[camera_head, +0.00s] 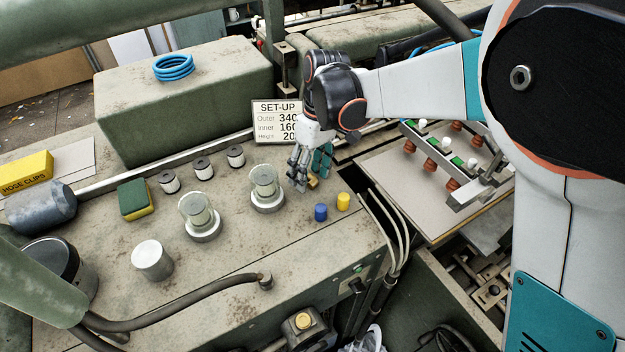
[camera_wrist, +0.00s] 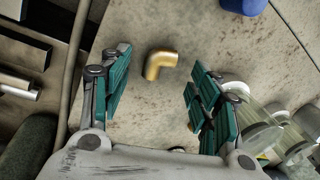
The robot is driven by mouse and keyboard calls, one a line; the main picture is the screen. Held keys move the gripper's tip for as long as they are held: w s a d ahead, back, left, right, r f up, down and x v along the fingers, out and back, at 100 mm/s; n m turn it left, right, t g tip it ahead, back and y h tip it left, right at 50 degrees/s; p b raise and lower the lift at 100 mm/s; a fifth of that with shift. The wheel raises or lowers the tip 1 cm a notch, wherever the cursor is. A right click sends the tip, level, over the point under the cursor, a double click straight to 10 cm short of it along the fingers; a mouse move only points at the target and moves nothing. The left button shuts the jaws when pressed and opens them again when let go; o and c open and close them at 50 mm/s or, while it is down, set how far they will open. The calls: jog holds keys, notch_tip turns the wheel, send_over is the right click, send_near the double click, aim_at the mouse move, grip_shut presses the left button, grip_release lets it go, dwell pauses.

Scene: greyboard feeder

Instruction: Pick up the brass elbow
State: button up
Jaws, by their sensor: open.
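The brass elbow (camera_wrist: 160,64) lies on the worn green-grey bench top in the wrist view, a short bent gold pipe piece. It sits between and a little beyond the two teal-padded fingers of my gripper (camera_wrist: 155,92), closer to the left finger. The fingers are open and nothing is between the pads. In the head view my gripper (camera_head: 310,178) points down over the bench, and a small part of the brass elbow (camera_head: 313,182) shows beside the fingers, partly hidden by them.
A blue cylinder (camera_head: 320,212) and a yellow one (camera_head: 343,201) stand just in front of my gripper. A glass jar (camera_head: 266,188) stands to the left. The SET-UP sign (camera_head: 277,120) is behind. The bench's right edge, with hoses (camera_head: 385,225), is close.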

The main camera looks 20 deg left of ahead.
jog(key=c, duration=1.1)
jog(key=shift+c, duration=0.2)
